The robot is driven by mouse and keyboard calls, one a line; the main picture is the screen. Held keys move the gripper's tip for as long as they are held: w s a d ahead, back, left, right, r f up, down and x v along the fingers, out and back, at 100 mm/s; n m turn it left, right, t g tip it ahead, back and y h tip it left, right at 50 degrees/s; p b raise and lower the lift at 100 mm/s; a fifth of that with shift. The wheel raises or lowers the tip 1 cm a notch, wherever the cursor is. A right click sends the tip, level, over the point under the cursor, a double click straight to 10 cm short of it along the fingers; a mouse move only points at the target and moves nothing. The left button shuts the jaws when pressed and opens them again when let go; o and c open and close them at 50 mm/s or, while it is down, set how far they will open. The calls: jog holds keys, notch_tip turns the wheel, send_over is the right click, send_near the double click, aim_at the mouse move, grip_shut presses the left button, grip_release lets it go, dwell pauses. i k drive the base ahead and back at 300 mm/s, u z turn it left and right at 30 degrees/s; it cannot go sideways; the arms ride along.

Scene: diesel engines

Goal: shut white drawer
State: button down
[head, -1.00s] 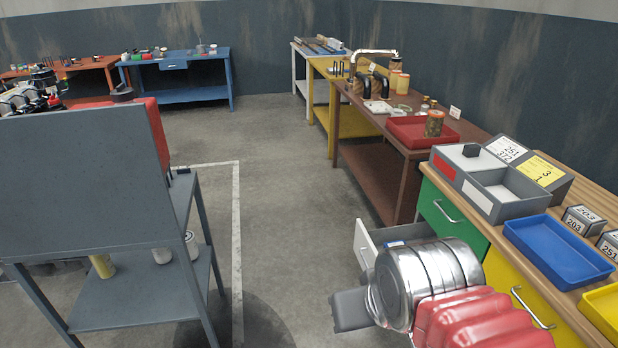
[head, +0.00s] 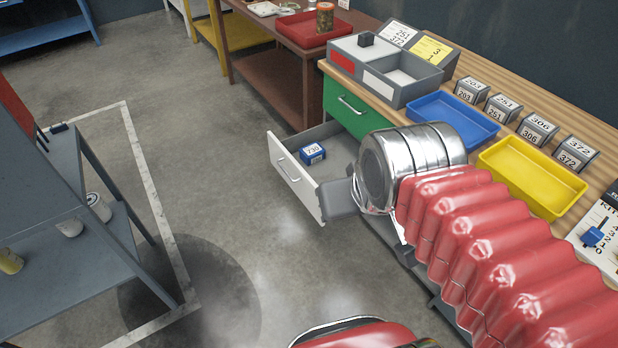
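The white drawer (head: 294,177) stands pulled out from the workbench, below and left of the green drawer (head: 350,107). Its white front has a metal handle, and its grey inside shows a blue box (head: 312,153) labelled 730. My gripper (head: 340,198) shows as a dark grey finger at the right end of the drawer front. It overlaps that end in the picture, and I cannot tell whether it touches. My silver wrist and red arm cover hide the rest of the gripper and part of the drawer's right side. Whether the fingers are open is not visible.
On the bench top are a grey divided box (head: 390,75), a blue tray (head: 452,117), a yellow tray (head: 533,176) and several numbered blocks. A grey metal stand (head: 70,235) is at the left. The floor between stand and drawer is clear.

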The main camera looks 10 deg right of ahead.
aim_at(342, 147)
jog(key=u, duration=0.15)
jog(key=i, duration=1.65)
jog(key=u, duration=2)
